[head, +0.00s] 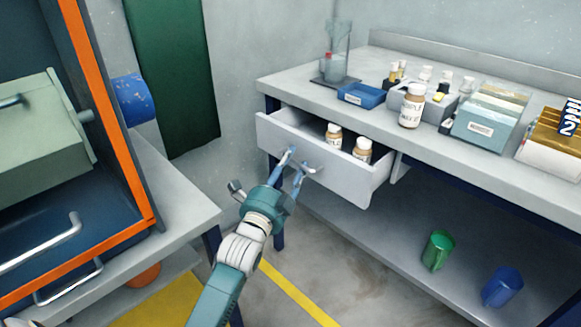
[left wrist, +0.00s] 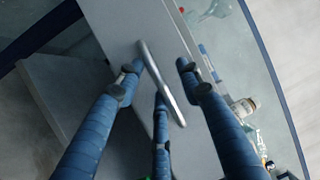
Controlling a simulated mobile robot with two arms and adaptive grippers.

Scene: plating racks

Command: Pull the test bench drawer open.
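The test bench drawer (head: 330,172) is pulled out of the bench, its inside showing. Two white-capped brown bottles (head: 334,136) stand in it. A metal bar handle (head: 312,169) is on its front; the handle (left wrist: 161,84) also shows in the left wrist view, crossing the grey drawer front (left wrist: 122,25). My left gripper (head: 293,162) is at the handle. In the left wrist view its blue fingers (left wrist: 157,76) are spread on both sides of the handle, with gaps between them and the bar, so it looks open.
The bench top (head: 300,83) carries a blue tray (head: 361,96), bottles and a file box (head: 490,122). A green cup (head: 438,250) and a blue cup (head: 502,288) are on the lower shelf. An orange-framed cabinet (head: 112,130) stands left. Floor in front of the drawer is clear.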

